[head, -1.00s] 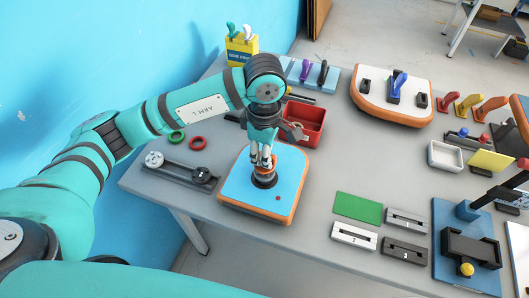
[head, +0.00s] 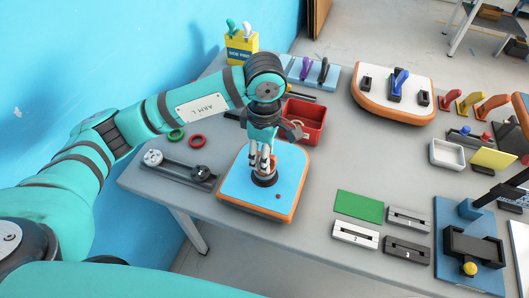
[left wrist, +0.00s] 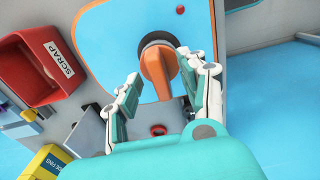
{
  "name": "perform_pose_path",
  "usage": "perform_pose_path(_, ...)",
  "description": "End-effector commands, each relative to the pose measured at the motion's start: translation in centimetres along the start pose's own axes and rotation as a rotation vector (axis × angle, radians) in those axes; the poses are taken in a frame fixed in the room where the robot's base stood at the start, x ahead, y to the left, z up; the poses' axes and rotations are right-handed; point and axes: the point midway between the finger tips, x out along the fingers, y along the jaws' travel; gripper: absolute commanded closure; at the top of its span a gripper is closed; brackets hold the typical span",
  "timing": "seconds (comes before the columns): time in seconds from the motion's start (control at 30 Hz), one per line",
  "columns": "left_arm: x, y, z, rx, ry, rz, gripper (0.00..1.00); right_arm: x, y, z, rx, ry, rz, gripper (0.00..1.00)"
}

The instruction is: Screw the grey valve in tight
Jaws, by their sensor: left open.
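The blue board (head: 240,188) with an orange rim lies on the table. A dark grey round valve (head: 264,180) is set in it. In the left wrist view the valve's grey ring (left wrist: 150,40) surrounds an orange winged piece (left wrist: 158,68) standing up from it. I cannot tell whether this piece is part of the valve or a tool on it. My left gripper (head: 259,161) points down over the valve. It is open, with fingers (left wrist: 158,85) on either side of the orange piece, apart from it in the wrist view. My right gripper is not in view.
A red scrap bin (head: 304,122) stands just behind the board. A rail with round knobs (head: 180,168) and red and green rings (head: 197,142) lie to the left. A green mat (head: 358,206) and slotted blocks (head: 354,234) lie to the right. A second board (head: 372,88) is farther back.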

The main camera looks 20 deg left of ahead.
Motion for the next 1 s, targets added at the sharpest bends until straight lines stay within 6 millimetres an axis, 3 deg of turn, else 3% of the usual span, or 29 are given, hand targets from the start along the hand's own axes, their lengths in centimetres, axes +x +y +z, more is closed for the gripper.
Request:
perform_pose_path(0.53, -10.1, 0.1, 0.0, 0.000, 0.000, 0.006, 0.57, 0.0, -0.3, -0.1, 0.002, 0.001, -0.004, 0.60)
perform_pose_path(0.73, -11.6, 0.0, 0.0, 0.001, 0.000, 0.002, 0.57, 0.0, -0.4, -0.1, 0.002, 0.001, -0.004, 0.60)
perform_pose_path(1.0, -11.8, 0.0, 0.0, 0.000, -0.001, 0.001, 0.57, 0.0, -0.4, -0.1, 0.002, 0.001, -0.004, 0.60)
